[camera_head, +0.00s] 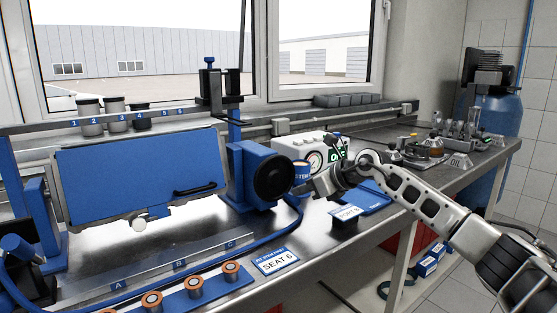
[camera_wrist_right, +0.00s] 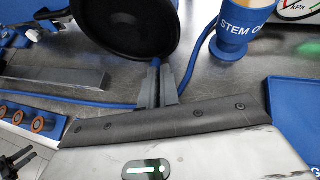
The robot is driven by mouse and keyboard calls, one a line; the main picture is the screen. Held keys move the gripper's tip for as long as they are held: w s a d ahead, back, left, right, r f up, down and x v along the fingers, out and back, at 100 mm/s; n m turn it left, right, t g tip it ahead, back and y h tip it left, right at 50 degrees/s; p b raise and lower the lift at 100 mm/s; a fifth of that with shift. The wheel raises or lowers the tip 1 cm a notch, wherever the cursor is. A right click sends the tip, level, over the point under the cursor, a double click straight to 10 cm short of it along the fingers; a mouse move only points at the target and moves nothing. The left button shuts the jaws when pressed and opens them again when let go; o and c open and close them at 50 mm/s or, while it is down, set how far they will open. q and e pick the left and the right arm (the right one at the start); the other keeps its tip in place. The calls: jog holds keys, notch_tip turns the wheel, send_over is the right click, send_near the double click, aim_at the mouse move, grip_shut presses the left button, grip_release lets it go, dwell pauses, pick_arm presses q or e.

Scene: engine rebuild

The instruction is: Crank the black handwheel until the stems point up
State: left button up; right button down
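The black handwheel (camera_head: 272,179) is a round disc on the right side of a blue stand (camera_head: 240,165). It also shows at the top of the right wrist view (camera_wrist_right: 125,22). A blue tilted panel (camera_head: 125,180) with a black handle is held left of the stand. I cannot make out any stems on it. My right gripper (camera_head: 314,187) is just right of the handwheel, apparently apart from it. In the right wrist view its fingertips (camera_wrist_right: 157,72) are close together just below the wheel's rim; a narrow blue strip shows between them, and I cannot tell whether it is gripped.
A blue cup (camera_head: 301,173) labelled STEM stands behind my right gripper. A blue hose (camera_head: 290,222) curves along the bench front. A SEAT 6 card (camera_head: 277,262) and a blue strip of copper-ringed parts (camera_head: 192,287) lie in front. Gauges (camera_head: 315,158) stand behind.

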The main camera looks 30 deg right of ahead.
aim_at(294, 200)
jog(key=shift+s+d+f, duration=0.15)
jog(key=shift+f, duration=0.5)
jog(key=shift+a+f, duration=0.25)
jog(key=shift+a, duration=0.05)
jog(key=shift+d, duration=0.1)
jog(key=shift+a+f, duration=0.1)
jog(key=shift+a, duration=0.45)
jog(key=shift+a, duration=0.2)
jog(key=shift+a+f, duration=0.1)
jog(key=shift+a, duration=0.3)
